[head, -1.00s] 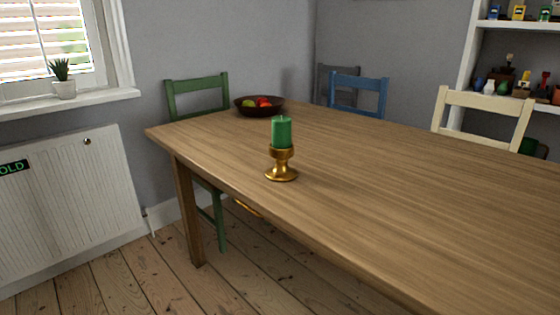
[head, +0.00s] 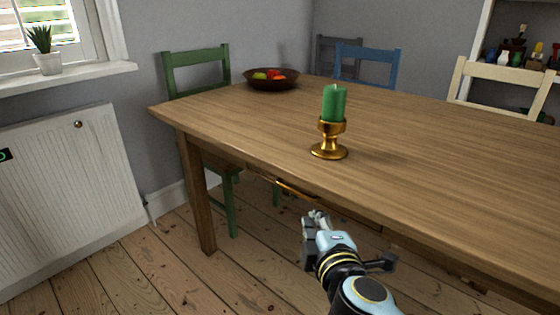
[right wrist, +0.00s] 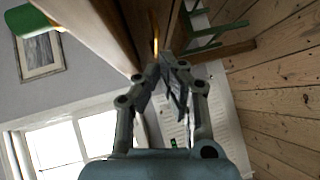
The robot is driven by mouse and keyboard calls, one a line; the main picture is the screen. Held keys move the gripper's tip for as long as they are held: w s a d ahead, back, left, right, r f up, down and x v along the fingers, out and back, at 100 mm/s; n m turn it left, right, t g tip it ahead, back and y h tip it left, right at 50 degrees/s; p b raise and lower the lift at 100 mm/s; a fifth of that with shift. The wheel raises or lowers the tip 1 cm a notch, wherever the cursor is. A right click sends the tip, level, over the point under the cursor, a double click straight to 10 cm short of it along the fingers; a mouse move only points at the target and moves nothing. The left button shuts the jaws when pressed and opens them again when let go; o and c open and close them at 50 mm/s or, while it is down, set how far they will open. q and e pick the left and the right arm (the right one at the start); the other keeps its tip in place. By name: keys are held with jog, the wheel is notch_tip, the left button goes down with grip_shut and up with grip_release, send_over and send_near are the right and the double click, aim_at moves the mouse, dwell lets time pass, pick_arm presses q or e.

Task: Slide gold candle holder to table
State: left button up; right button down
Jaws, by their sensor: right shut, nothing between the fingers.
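The gold candle holder (head: 329,151) stands upright on the wooden table (head: 440,155), near its long front edge. A green candle (head: 334,104) sits in its cup. My right gripper (head: 318,215) is below and in front of the table edge, apart from the holder. Its fingers are shut and empty; they also show in the right wrist view (right wrist: 166,62). A green shape, probably the candle (right wrist: 32,20), is at the top left of the right wrist view. My left gripper is not in view.
A dark fruit bowl (head: 271,84) stands at the table's far left end. A green chair (head: 198,72) is at that end; blue (head: 368,65) and cream (head: 500,85) chairs stand behind. A gold strip (head: 296,189) shows below the tabletop edge. The tabletop right of the holder is clear.

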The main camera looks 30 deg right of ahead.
aim_at(331, 135)
notch_tip(331, 135, up, 10)
jog(key=w+n+t+h, duration=0.1)
jog(key=w+t+h, duration=0.1)
jog(key=x, duration=0.6)
jog(key=p+x, duration=0.1)
jog(key=x, duration=0.2)
jog(key=shift+d, duration=0.3)
jog(key=d, duration=0.1)
jog(key=w+d, duration=0.1)
jog(key=d, duration=0.1)
jog(key=shift+w, duration=0.35)
jog(key=shift+w+d+p, duration=0.2)
jog(key=shift+d+p, duration=0.1)
jog(key=shift+d, duration=0.2)
